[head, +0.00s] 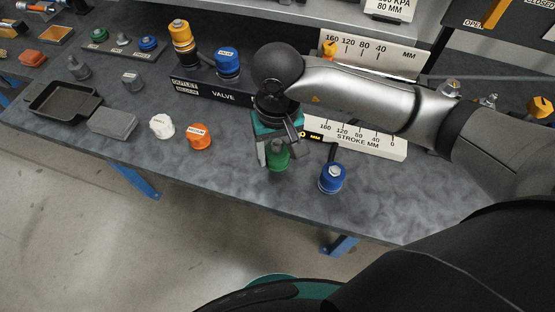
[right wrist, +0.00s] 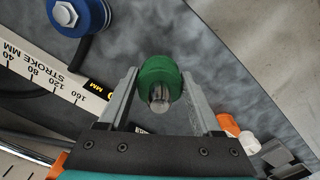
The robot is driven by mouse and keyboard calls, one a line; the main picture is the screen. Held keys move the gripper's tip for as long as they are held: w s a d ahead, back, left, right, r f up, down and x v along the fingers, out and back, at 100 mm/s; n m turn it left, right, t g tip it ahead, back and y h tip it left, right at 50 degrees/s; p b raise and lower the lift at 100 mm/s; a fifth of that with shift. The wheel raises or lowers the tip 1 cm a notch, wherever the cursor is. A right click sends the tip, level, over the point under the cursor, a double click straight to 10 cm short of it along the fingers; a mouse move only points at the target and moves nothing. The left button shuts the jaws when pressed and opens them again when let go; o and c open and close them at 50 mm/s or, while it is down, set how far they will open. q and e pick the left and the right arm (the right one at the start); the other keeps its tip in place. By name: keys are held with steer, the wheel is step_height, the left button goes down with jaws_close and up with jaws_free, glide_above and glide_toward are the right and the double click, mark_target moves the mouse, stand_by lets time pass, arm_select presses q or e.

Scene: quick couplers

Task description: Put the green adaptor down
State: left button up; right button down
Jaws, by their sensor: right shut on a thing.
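My right gripper (head: 275,158) is shut on the green adaptor (head: 280,161), over the front part of the workbench. In the right wrist view the green adaptor (right wrist: 158,72) sits between the two fingers, its metal stem pointing toward the palm. The fingers partly hide it in the head view. I cannot tell whether its underside touches the bench. My left gripper is not in view.
A blue coupler (head: 332,178) stands to the right, and the stroke scale (head: 370,140) lies behind. An orange adaptor (head: 200,136), a white one (head: 162,126) and a grey block (head: 113,123) stand to the left. Bare bench (head: 235,165) lies between the orange adaptor and my gripper.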

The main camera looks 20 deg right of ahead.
mark_target(278, 155)
steer(key=shift+f, duration=1.95)
steer(key=shift+f+b, duration=0.1)
steer(key=shift+b, duration=0.2)
steer(key=shift+f, duration=0.1)
steer(key=shift+c, duration=0.3)
jaws_free()
steer(key=shift+r, duration=0.35)
step_height(278, 155, up, 12)
steer(key=shift+f+p, duration=0.1)
steer(key=shift+p, duration=0.4)
